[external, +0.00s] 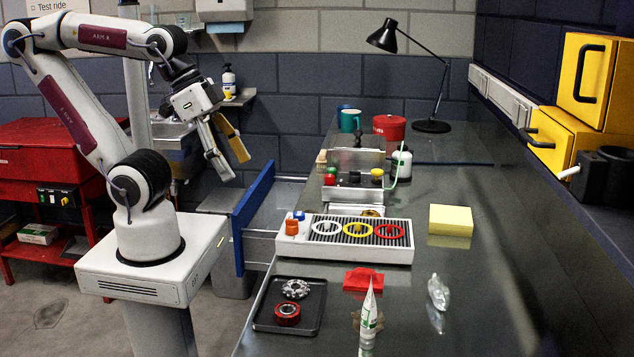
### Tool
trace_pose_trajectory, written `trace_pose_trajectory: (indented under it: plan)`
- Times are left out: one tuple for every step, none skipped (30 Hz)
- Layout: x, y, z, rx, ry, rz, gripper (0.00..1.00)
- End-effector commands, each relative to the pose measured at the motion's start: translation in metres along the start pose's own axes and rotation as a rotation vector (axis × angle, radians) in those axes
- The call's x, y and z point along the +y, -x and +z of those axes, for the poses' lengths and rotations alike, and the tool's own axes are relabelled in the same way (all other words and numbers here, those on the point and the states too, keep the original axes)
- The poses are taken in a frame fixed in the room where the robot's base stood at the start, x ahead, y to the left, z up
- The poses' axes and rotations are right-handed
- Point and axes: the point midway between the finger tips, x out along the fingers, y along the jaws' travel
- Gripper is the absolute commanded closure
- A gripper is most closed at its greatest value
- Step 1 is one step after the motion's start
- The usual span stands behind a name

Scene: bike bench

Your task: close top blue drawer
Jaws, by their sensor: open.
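The top blue drawer (254,215) stands pulled out from the left side of the bench, its blue front facing my arm's base. Its metal side and inside show between the front and the bench. My gripper (232,162) is up and to the left of the drawer front, pointing down, with its two fingers spread apart and nothing between them. It appears apart from the drawer, though the exact gap in depth is hard to tell.
On the metal bench (480,285) are a white tray with coloured rings (345,239), a black tray with metal parts (290,318), a yellow block (451,220), a tube (368,310) and a black lamp (432,126). A red cart (50,150) stands at the left.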

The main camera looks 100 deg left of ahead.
Motion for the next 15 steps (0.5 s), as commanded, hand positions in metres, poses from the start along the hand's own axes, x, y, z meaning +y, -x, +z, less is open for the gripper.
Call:
trace_pose_trajectory:
  plan:
    - [0.0, 0.0, 0.0, 0.0, 0.0, 0.0, 0.49]
    - [0.0, 0.0, 0.0, 0.0, 0.0, 0.0, 0.57]
    - [0.0, 0.0, 0.0, 0.0, 0.0, -0.001, 0.68]
    - [0.0, 0.0, 0.0, 0.0, 0.001, -0.001, 0.75]
    - [-0.001, 0.0, 0.0, 0.001, 0.001, -0.001, 0.75]
    - [-0.001, 0.0, 0.0, 0.001, 0.003, -0.002, 0.75]
    - [-0.002, 0.0, 0.0, 0.001, 0.005, -0.003, 0.75]
    - [-0.002, 0.0, 0.0, 0.001, 0.008, -0.005, 0.75]
    - [-0.004, 0.0, 0.0, 0.001, 0.014, -0.008, 0.75]
    - [-0.005, 0.0, 0.0, 0.0, 0.019, -0.011, 0.75]
    - [-0.007, 0.0, 0.0, -0.001, 0.026, -0.014, 0.75]
    - [-0.009, -0.001, 0.0, -0.004, 0.036, -0.02, 0.75]
    - [-0.012, -0.002, 0.0, -0.008, 0.046, -0.025, 0.75]
    - [-0.015, -0.003, 0.001, -0.013, 0.056, -0.03, 0.75]
    - [-0.019, -0.005, 0.002, -0.022, 0.072, -0.038, 0.75]
